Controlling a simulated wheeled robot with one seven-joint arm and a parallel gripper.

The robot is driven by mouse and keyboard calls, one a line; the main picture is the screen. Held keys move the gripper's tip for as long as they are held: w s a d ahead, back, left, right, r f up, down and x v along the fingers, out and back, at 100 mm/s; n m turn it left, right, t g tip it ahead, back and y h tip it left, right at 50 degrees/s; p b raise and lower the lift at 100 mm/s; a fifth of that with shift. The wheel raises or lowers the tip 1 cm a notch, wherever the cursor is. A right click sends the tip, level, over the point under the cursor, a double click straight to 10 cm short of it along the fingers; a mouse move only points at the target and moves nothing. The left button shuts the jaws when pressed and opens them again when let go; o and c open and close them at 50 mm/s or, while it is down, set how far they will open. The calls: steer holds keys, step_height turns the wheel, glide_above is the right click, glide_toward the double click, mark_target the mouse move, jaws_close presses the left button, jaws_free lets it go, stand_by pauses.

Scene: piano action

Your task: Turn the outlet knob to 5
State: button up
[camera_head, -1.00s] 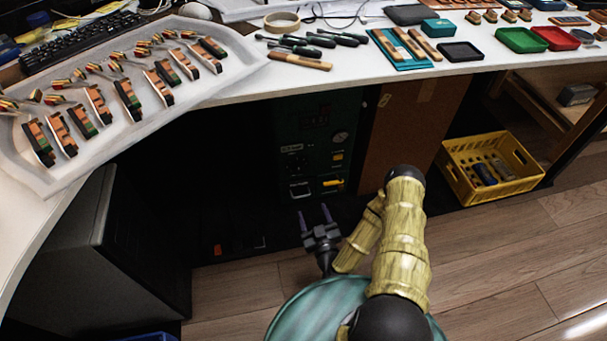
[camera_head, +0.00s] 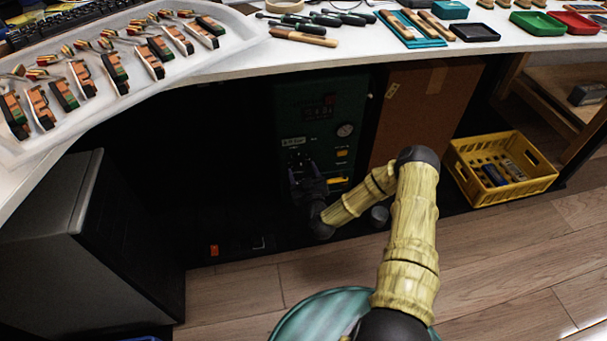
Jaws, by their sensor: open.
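The dark green machine (camera_head: 317,92) stands under the desk. The outlet knob seems to be the dark shape (camera_head: 297,158) at the left of the panel. Its pointer and scale are too small and dark to read. My gripper (camera_head: 301,168) is open, with its fingers toward the panel at the knob's height. The fingers are dark against the dark panel, so I cannot tell whether they touch the knob or stand around it. My gripper and wrist hide the lower left of the panel.
The white desk edge (camera_head: 400,57) hangs above the machine. A brown board (camera_head: 425,105) stands right of it, and a yellow crate (camera_head: 548,172) sits farther right. A grey cabinet (camera_head: 45,235) stands at left. The wooden floor (camera_head: 480,265) in front is clear.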

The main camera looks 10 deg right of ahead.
steer(key=shift+w, duration=0.6)
steer(key=shift+c, duration=0.2)
steer(key=c, duration=0.9)
steer(key=shift+d, duration=0.1)
